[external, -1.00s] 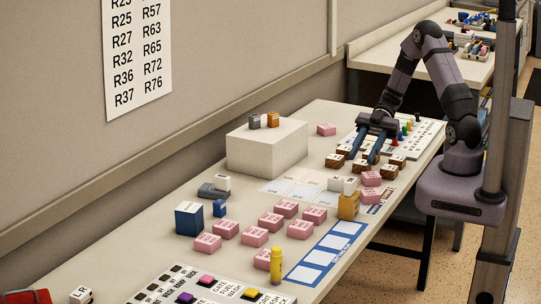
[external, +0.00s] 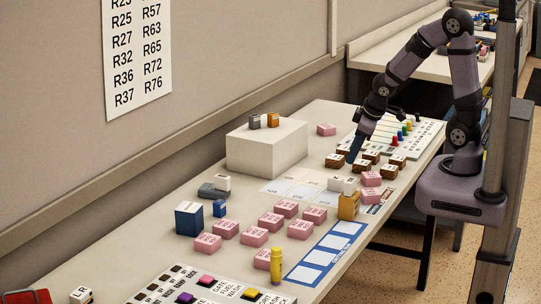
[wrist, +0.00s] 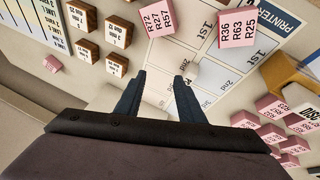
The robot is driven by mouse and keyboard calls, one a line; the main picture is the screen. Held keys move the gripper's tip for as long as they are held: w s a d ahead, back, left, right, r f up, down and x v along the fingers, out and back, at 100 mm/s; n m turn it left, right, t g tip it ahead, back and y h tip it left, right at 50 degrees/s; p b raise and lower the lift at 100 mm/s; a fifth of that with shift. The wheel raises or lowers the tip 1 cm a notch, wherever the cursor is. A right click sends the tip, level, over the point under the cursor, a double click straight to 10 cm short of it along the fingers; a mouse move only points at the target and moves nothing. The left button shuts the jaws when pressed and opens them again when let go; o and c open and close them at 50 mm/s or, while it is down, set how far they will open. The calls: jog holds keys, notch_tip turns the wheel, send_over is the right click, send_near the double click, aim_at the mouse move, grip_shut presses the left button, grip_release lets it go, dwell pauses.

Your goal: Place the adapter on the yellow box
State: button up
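The yellow box (external: 348,206) stands near the front edge of the table, by the blue-framed sheet. A small white block (external: 350,186) shows at its top; I cannot tell if it rests on it. In the wrist view the yellow box (wrist: 286,76) is at the right, partly cut off. I cannot tell for sure which thing is the adapter; a low grey piece (external: 208,191) with a white block beside or on it lies at the left. My gripper (external: 352,158) points down near the brown blocks. In the wrist view my gripper (wrist: 158,76) is open, with nothing between its fingers.
Several brown blocks (external: 371,157) stand close by my gripper. Several pink blocks (external: 254,236) spread over the middle. A large white block (external: 267,147) at the back bears a grey and an orange piece. A blue box (external: 189,219) and a yellow bottle (external: 276,265) stand upright.

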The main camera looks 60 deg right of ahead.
jog(key=s+a+m+g+y, duration=0.1)
jog(key=s+a+g, duration=0.1)
jog(key=s+a, duration=0.2)
jog(key=s+a+f+m+g+y, duration=0.1)
jog(key=s+a+g, duration=0.1)
jog(key=s, duration=0.7)
jog(key=shift+s+a+f+m+g, duration=0.2)
jog(key=shift+a+m+g, duration=0.15)
jog(key=shift+a, duration=0.55)
notch_tip(320, 180, up, 3)
jog(key=p, duration=0.2)
jog(key=shift+w+f+p, duration=0.1)
jog(key=shift+f+p, duration=0.1)
jog(key=shift+p, duration=0.15)
